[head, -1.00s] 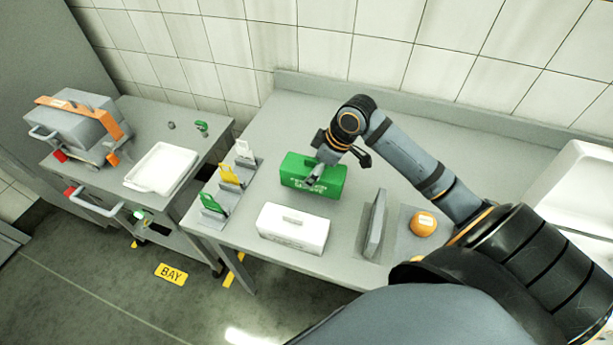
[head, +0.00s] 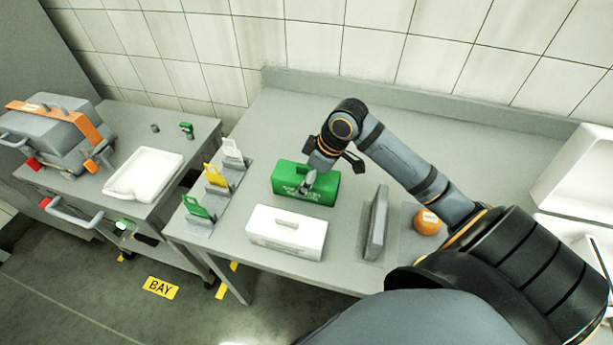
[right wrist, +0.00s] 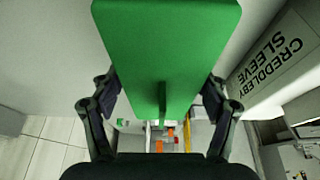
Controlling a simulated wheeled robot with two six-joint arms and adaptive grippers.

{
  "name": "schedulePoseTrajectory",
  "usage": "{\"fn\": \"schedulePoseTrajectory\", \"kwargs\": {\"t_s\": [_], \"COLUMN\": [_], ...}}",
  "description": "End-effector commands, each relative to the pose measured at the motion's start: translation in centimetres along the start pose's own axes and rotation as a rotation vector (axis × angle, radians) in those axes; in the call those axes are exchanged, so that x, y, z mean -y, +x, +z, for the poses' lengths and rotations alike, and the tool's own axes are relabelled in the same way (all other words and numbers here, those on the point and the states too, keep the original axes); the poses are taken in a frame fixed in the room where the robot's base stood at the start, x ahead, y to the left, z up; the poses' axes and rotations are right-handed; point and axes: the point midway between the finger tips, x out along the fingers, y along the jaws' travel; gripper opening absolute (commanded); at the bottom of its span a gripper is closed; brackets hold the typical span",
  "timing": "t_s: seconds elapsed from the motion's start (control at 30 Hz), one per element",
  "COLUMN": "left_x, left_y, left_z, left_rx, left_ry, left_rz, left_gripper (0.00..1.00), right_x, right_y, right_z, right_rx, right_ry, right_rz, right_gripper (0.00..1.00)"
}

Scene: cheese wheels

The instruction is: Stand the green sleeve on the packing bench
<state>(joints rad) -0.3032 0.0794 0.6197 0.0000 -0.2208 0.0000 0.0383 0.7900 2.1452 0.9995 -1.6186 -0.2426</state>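The green sleeve (head: 322,193), a box with white lettering on its front, stands on the grey bench (head: 290,120) behind a white sleeve (head: 287,233). My right gripper (head: 332,172) is over its top with the fingers spread apart. In the right wrist view the green sleeve (right wrist: 165,25) fills the top middle, and its upright handle strip lies between the open fingers (right wrist: 160,100), clear of both. The white sleeve (right wrist: 275,60), lettered "CREDDLEBY SLEEVE", shows at the right. My left gripper is not in view.
Left of the green sleeve is a rack with green, yellow and white tags (head: 213,178). A grey upright plate (head: 377,222) and an orange wheel (head: 427,221) are to the right. A side cart holds a white tray (head: 145,174) and a grey case (head: 58,135). The bench's back is clear.

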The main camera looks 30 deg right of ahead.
Motion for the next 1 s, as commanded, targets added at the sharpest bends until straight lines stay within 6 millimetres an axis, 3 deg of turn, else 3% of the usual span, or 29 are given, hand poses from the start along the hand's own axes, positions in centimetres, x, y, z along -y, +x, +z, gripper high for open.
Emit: {"fn": "schedulePoseTrajectory", "kwargs": {"t_s": [0.47, 0.8, 1.0], "left_x": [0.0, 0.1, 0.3], "left_y": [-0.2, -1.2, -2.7], "left_z": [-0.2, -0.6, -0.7], "left_rx": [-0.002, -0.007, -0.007], "left_ry": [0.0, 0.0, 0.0], "left_rz": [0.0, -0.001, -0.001], "left_gripper": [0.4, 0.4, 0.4], "right_x": [-0.1, -0.1, -0.1], "right_y": [-0.6, -5.5, -7.3], "right_z": [-0.1, -0.1, 0.0], "right_rx": [0.0, 0.008, 0.009], "right_ry": [-0.003, -0.004, -0.005], "right_rz": [0.003, 0.006, 0.005], "right_gripper": [0.88, 0.88, 0.88]}}
